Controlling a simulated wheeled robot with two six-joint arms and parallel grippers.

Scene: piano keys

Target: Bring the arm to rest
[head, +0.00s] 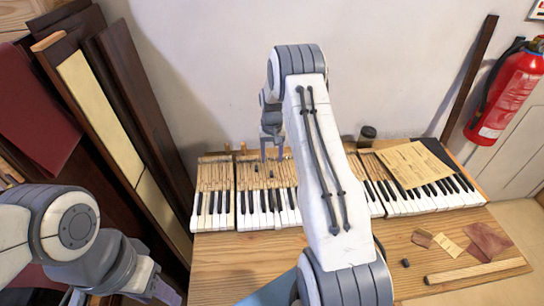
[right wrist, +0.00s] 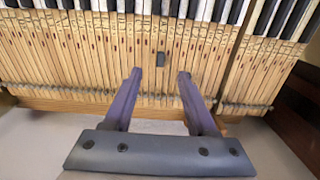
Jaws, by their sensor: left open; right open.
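My right arm reaches across the middle of the head view. Its gripper (head: 272,154) points down over the wooden rear parts of the piano keys (head: 211,208). In the right wrist view the right gripper (right wrist: 160,74) is open and empty, its two fingers spread above the wooden key levers (right wrist: 90,70). A small dark block (right wrist: 161,58) lies on the levers just beyond the fingertips. My left arm is at the lower left of the head view. Its open gripper (head: 165,292) is partly cut off by the bottom edge, left of the table.
The keyboard lies on a wooden table (head: 225,250). A paper sheet (head: 412,164) lies over the right keys. A dark jar (head: 367,136) stands behind. Scraps and a wooden strip (head: 475,271) lie at right. Boards (head: 150,105) lean at left; a fire extinguisher (head: 505,95) hangs right.

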